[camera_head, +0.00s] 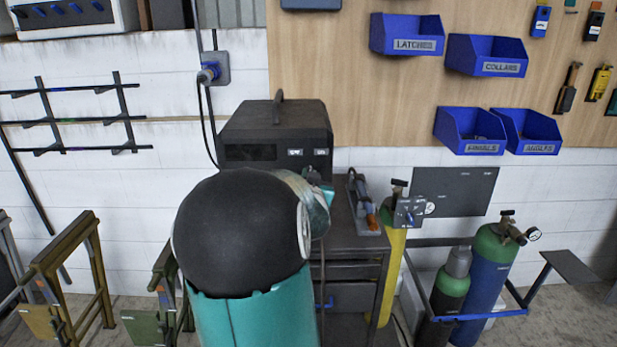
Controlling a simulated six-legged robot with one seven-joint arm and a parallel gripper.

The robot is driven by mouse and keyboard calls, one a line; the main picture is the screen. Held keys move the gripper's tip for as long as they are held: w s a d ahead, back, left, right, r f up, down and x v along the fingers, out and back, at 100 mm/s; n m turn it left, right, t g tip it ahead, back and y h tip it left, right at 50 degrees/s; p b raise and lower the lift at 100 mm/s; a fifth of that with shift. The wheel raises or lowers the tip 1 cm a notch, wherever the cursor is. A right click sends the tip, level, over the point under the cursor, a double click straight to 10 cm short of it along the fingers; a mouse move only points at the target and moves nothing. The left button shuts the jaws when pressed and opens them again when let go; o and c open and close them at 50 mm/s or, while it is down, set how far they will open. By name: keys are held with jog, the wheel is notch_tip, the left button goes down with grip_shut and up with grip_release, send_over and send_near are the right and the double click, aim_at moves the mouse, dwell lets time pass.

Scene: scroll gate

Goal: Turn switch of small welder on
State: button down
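The small welder (275,122) is a dark grey box with a handle on top. It stands on a dark metal cart (348,240) against the white wall. Its front shows a dark panel and small pale labels; my arm covers the lower front, and I cannot make out the switch. My arm, with a black dome and teal links, reaches up from the bottom centre toward the welder's front. My gripper seems to be at the right of the arm, near the welder's lower right front. Its fingers are too hidden and small to tell open from shut.
Gas cylinders (487,270) stand right of the cart, with a yellow one (392,265) close beside it. Blue bins (407,34) hang on the wooden board. Trestle stands (75,270) are on the left floor. A cable runs down from a wall socket (214,70).

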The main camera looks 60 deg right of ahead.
jog(key=m, duration=0.5)
jog(key=shift+s+f, duration=0.1)
dwell(0.4)
jog(key=c, duration=1.5)
grip_release()
jog(key=shift+o, duration=0.2)
jog(key=shift+a, duration=0.1)
jog(key=v, duration=1.3)
jog(key=shift+s+a, duration=0.2)
jog(key=shift+a, duration=0.05)
